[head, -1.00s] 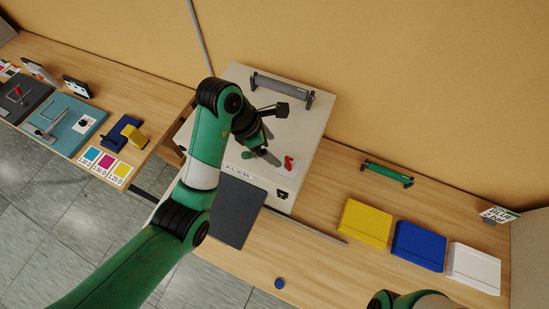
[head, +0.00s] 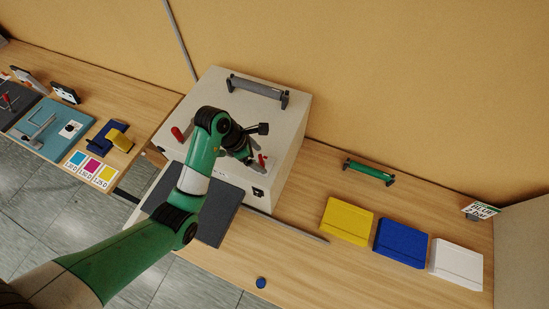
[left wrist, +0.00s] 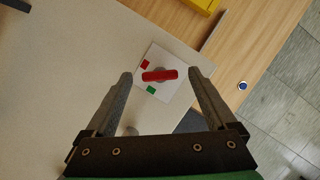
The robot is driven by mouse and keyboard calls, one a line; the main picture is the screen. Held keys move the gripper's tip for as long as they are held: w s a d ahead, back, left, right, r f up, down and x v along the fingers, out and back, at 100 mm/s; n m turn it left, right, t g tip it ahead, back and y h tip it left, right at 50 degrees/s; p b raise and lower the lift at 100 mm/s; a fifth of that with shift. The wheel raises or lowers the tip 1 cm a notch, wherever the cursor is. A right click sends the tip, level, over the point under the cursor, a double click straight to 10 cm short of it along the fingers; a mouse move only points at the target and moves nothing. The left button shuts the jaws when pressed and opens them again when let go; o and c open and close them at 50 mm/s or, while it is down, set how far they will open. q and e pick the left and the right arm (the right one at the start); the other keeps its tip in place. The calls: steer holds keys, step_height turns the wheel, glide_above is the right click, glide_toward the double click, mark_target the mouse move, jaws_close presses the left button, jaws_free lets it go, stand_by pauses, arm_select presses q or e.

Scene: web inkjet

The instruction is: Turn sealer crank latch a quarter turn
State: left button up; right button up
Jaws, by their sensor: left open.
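The sealer (head: 290,125) is a big pale box on the bench. A red crank latch (head: 263,160) sits on its top near the front right corner, partly hidden by my gripper. In the left wrist view the red latch bar (left wrist: 160,75) lies nearly crosswise on a white plate (left wrist: 172,92) with a red and a green square. My left gripper (head: 251,160) is open and points down at the latch. In the left wrist view its fingertips (left wrist: 160,74) stand on either side of the bar, apparently without touching. Height above it is hard to tell. My right gripper is out of view.
A dark pad (head: 215,215) lies in front. Yellow (head: 347,221), blue (head: 400,243) and white (head: 456,264) blocks stand to the right on the bench.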

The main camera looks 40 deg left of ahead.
arm_select(q)
steer(key=shift+w+f, duration=0.1)
steer(key=shift+f, duration=0.35)
steer(key=c, duration=1.4)
steer(key=m+g+h, duration=0.1)
steer(key=m, duration=0.2)
steer(key=shift+w+m, duration=0.1)
steer(key=shift+m, duration=0.2)
steer(key=shift+m+g+h+b, duration=0.4)
steer(key=shift+m+g, duration=0.3)
steer(key=shift+m, duration=1.1)
